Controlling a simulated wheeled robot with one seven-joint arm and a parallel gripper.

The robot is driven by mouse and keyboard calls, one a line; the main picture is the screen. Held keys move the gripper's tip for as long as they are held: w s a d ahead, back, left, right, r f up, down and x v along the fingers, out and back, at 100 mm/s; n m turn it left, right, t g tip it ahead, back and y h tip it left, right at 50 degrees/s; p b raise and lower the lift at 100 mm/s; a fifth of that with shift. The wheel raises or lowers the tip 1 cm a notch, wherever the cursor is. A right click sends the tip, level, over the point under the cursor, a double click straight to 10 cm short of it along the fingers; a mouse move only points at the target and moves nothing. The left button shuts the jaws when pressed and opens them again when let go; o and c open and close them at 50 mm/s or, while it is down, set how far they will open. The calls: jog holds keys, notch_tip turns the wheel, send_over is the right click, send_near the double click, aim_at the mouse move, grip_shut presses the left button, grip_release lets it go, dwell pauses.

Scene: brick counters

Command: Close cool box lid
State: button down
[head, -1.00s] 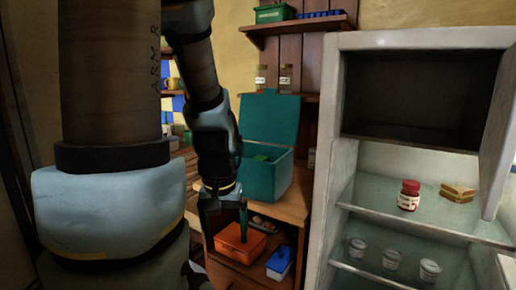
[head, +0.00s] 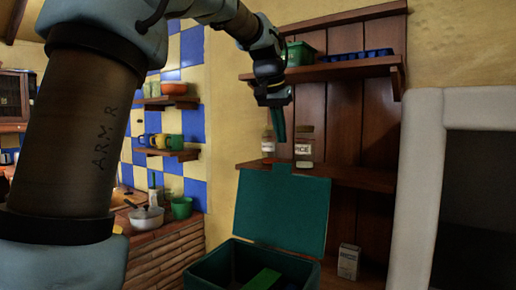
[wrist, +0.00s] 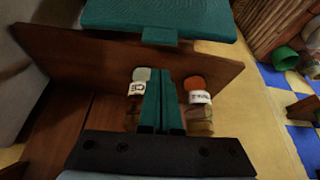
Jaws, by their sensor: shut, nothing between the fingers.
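The teal cool box (head: 208,270) stands at the bottom centre of the head view, its base cut off by the frame. Its lid (head: 283,215) is open and stands upright at the back of the box. In the wrist view the lid (wrist: 160,14) shows at the top edge. My gripper (head: 281,138) is above the lid's top edge, in front of the jars on the shelf. Its teal fingers (wrist: 160,75) are together and empty. Whether the fingertips touch the lid's top tab cannot be told.
Two labelled jars (head: 304,147) (head: 268,143) stand on the wooden shelf (head: 350,175) behind the lid. An upper shelf holds a green bin (head: 299,54) and a blue tray (head: 357,56). A small carton (head: 348,262) is right of the box. A white fridge frame (head: 419,190) is at right.

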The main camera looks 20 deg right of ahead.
jog(key=shift+w+d+r, duration=0.35)
jog(key=shift+r, duration=0.3)
jog(key=p+x, duration=0.1)
jog(key=x, duration=0.3)
jog(key=p+x, duration=0.1)
jog(key=x, duration=0.4)
jog(key=shift+w, duration=0.25)
jog(key=shift+s+a+p, duration=0.1)
jog(key=shift+s+p, duration=0.05)
jog(key=shift+p, duration=0.45)
jog(key=shift+s+a+r+p, duration=0.2)
jog(key=shift+s+a+p, duration=0.25)
jog(key=shift+s+a, duration=0.7)
jog(key=shift+f, duration=0.1)
